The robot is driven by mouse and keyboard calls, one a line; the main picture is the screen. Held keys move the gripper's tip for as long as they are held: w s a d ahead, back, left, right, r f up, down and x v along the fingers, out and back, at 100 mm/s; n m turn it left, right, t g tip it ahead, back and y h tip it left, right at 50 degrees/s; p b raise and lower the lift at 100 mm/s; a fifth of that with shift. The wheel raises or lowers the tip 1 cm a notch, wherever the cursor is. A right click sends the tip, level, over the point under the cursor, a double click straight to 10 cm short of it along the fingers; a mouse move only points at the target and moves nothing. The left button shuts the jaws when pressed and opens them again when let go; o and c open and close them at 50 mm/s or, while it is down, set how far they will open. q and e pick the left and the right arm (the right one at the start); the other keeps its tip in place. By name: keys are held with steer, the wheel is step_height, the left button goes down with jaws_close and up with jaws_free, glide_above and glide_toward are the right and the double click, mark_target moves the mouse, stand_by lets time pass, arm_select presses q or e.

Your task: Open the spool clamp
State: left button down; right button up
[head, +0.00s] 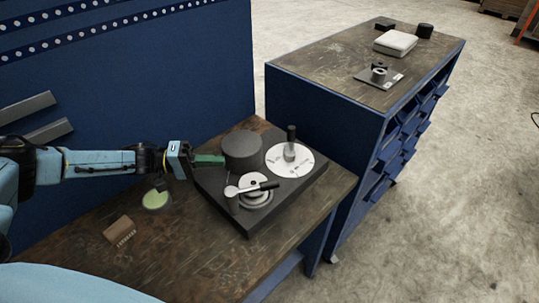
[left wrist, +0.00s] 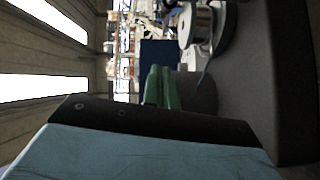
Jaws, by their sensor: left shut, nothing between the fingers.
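A black device base (head: 240,222) sits on the wooden bench. Near its front are a stacked silver spool-like part (head: 257,200) and a silver lever (head: 232,191) with a black grip, lying across it; this looks like the spool clamp. A white dial (head: 289,160) with an upright black handle is to the right. My left gripper (head: 218,160) is shut and empty, its green fingers pointing right, beside the dark cylinder. In the left wrist view, the fingers (left wrist: 162,88) are together, below the silver part (left wrist: 198,24). My right gripper is out of view.
A green-topped round dish (head: 156,200) and a small brown block (head: 119,231) lie on the bench (head: 190,258). A blue panel (head: 150,80) stands behind. A blue cabinet (head: 325,130) with several items on top is at the right. The bench front is clear.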

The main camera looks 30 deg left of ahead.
mark_target(256, 183)
arm_select(q)
steer(key=shift+s+r, duration=0.15)
steer(key=shift+s, duration=0.3)
steer(key=x, duration=0.4)
steer(key=shift+p, duration=0.35)
steer(key=x, duration=0.5)
steer(key=shift+w+d+p, duration=0.2)
steer(key=shift+w+p, duration=0.05)
steer(key=shift+p, duration=0.15)
steer(key=shift+s+d+f+p, duration=0.15)
steer(key=shift+s+d+p, duration=0.2)
steer(key=shift+s+d, duration=0.2)
steer(key=shift+s+d+f+p, duration=0.15)
steer(key=shift+s+d+p, duration=0.2)
steer(key=shift+d, duration=0.3)
steer(key=shift+s+d+f, duration=0.15)
steer(key=shift+s+d, duration=0.2)
steer(key=shift+s, duration=0.1)
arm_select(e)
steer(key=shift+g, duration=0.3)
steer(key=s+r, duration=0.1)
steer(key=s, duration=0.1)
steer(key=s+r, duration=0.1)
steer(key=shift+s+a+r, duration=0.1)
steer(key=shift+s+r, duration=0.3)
